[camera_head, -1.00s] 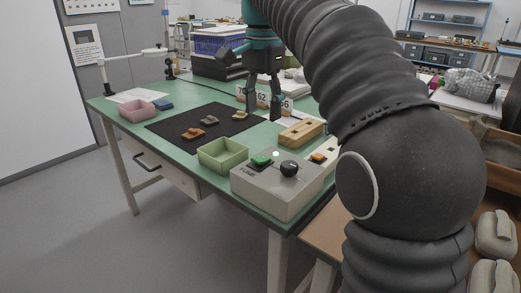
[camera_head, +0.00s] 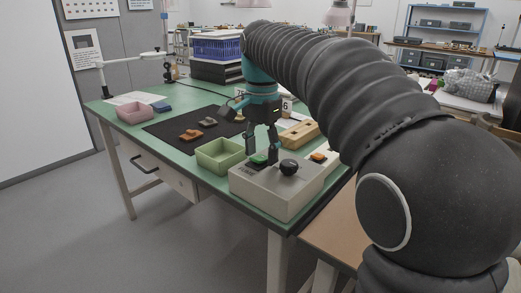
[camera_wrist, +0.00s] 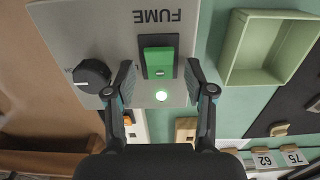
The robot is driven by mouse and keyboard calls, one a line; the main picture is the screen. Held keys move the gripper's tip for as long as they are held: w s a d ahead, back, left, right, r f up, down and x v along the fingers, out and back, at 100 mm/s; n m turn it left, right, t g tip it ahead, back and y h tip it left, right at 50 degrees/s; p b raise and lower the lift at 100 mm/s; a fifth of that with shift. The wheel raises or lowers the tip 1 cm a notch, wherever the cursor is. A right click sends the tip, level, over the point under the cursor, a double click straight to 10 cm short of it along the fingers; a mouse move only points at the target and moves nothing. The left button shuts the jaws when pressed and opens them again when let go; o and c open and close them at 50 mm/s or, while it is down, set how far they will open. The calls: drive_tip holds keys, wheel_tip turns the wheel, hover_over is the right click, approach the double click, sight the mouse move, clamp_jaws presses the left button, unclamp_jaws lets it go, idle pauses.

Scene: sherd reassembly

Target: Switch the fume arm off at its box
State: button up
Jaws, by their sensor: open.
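The fume box (camera_head: 262,190) is a grey box at the near corner of the green table. My gripper (camera_head: 262,158) is open and empty just above the box, near the switch. In the wrist view my gripper's fingertips (camera_wrist: 159,72) lie on either side of the switch. I cannot tell whether they touch the panel. In the head view the lamp is hidden.
A green tray (camera_head: 220,156) stands left of the box. A wooden block (camera_head: 299,134) lies behind it. Sherds (camera_head: 191,135) lie on a black mat (camera_head: 165,131). A pink tray (camera_head: 134,113) stands farther left. Number cards (camera_wrist: 262,160) stand behind.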

clamp_jaws()
drive_tip(key=shift+s+a+f+t+h+b, duration=0.1)
drive_tip(key=shift+s+a+t+h+b, duration=0.1)
drive_tip(key=shift+t+h+b, duration=0.3)
drive_tip(key=shift+s+a+f+t+h+b, duration=0.15)
drive_tip(key=shift+a+t+h+b, duration=0.1)
drive_tip(key=shift+t+h, duration=0.35)
drive_tip(key=shift+s+r+t+h+b, duration=0.1)
drive_tip(key=shift+r+t+h+b, duration=0.1)
drive_tip(key=shift+t+h+b, duration=0.5)
unclamp_jaws()
drive_tip(key=shift+r, duration=0.15)
drive_tip(key=v, duration=1.2)
